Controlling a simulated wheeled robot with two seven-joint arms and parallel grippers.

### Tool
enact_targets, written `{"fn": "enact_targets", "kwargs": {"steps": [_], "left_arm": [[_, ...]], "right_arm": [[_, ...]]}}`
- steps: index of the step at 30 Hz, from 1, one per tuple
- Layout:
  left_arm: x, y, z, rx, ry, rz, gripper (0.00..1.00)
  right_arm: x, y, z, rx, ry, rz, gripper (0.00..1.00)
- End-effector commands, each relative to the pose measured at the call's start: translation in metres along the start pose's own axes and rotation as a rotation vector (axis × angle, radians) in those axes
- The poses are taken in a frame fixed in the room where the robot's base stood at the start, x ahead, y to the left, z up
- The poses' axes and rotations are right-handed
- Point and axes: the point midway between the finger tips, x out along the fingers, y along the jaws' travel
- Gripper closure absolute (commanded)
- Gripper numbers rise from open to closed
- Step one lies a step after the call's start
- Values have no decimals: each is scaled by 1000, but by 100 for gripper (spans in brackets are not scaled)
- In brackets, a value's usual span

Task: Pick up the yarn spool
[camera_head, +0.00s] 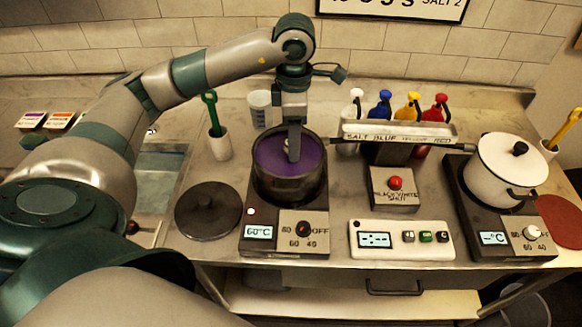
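I cannot make out a yarn spool anywhere in this view. My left gripper (293,155) points straight down into a dark pot (290,190) of purple liquid (272,152). Its fingertips are at or below the liquid's surface. From this angle the fingers overlap, so I cannot tell whether they are open or shut, or whether they hold anything. A small pale spot shows beside the fingers. The pot stands on a hot plate (284,237) whose display reads 60°C. My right gripper is not in view.
A dark round lid (208,210) lies left of the hot plate. A white lidded pot (505,168) stands on a second hot plate at the right. Several coloured-top bottles stand behind a labelled rack (397,132). A red-button box (395,190) and a white control panel (400,240) sit between.

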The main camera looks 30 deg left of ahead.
Motion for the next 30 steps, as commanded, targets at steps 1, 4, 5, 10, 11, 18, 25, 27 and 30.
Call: {"fn": "enact_targets", "kwargs": {"steps": [1, 4, 5, 10, 11, 18, 25, 27, 30], "left_arm": [[0, 0, 0, 0, 1, -1, 44], [4, -2, -2, 0, 2, -2, 44], [6, -3, -2, 0, 3, -3, 44], [20, -7, -6, -1, 4, -4, 44], [23, -8, -7, -1, 4, -4, 44], [48, -8, -7, -1, 1, -3, 44], [52, -8, -6, 0, -1, 0, 44], [51, -8, -6, 0, -1, 0, 44], [51, -8, -6, 0, -1, 0, 44]], "right_arm": [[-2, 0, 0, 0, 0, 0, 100], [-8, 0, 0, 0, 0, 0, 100], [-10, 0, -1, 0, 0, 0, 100], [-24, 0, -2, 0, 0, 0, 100], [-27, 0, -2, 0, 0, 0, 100], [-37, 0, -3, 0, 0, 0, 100], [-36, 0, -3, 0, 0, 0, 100], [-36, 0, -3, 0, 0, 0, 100], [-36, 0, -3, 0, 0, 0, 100]]}}
